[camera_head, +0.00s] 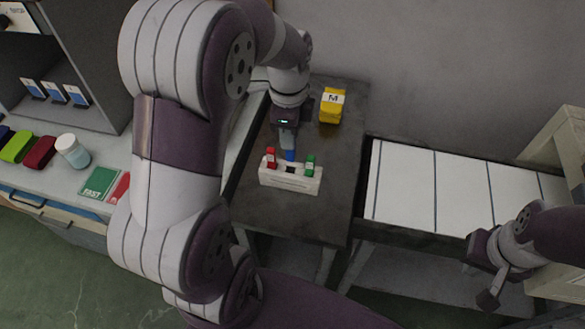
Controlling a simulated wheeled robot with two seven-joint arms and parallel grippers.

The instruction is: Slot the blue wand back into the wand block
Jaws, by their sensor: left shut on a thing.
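The white wand block (290,181) stands on the dark table. A red wand (270,157) stands in it at the left and a green wand (309,165) at the right. A dark slot shows between them. My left gripper (288,143) points down just behind the middle of the block and is shut on the blue wand (289,155). Only a short blue part shows below the fingers, and its lower end is hidden or meets the block; I cannot tell which. My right gripper (489,298) is at the lower right, away from the block; its jaw state is unclear.
A yellow block marked M (332,105) stands behind the block on the dark table (325,222). A white slatted conveyor (425,190) lies to the right. A left counter (45,190) holds a white jar (72,151), folded coloured items and cards.

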